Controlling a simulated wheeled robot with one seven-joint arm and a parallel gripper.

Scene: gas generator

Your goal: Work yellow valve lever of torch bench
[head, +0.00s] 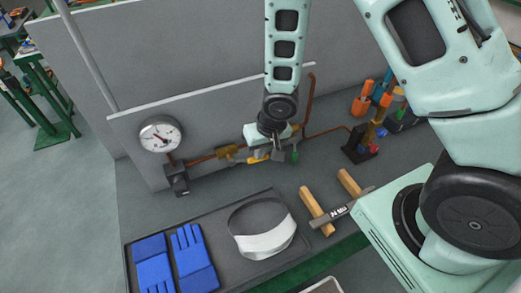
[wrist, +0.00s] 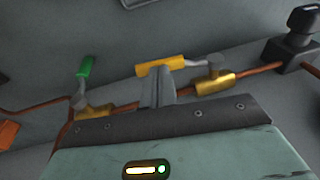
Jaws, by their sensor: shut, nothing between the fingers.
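The yellow valve lever (wrist: 160,66) shows in the wrist view on a short grey arm from a brass valve body (wrist: 215,83) on the copper pipe. My gripper (wrist: 158,88) is shut, its fingertips at the lever's near edge in the picture; I cannot tell whether they touch. In the head view the lever (head: 258,157) shows just below my gripper (head: 262,150), partly hidden by it. A green lever (wrist: 86,68) on a second brass valve (wrist: 93,111) stands to the left in the wrist view; it is also in the head view (head: 295,153).
A pressure gauge (head: 160,134) stands at the left end of the pipe. A grey tray (head: 145,277) holds blue gloves (head: 172,262) and a visor (head: 265,240). Hammers (head: 330,211) lie to its right. A grey panel (head: 215,110) rises behind the pipe.

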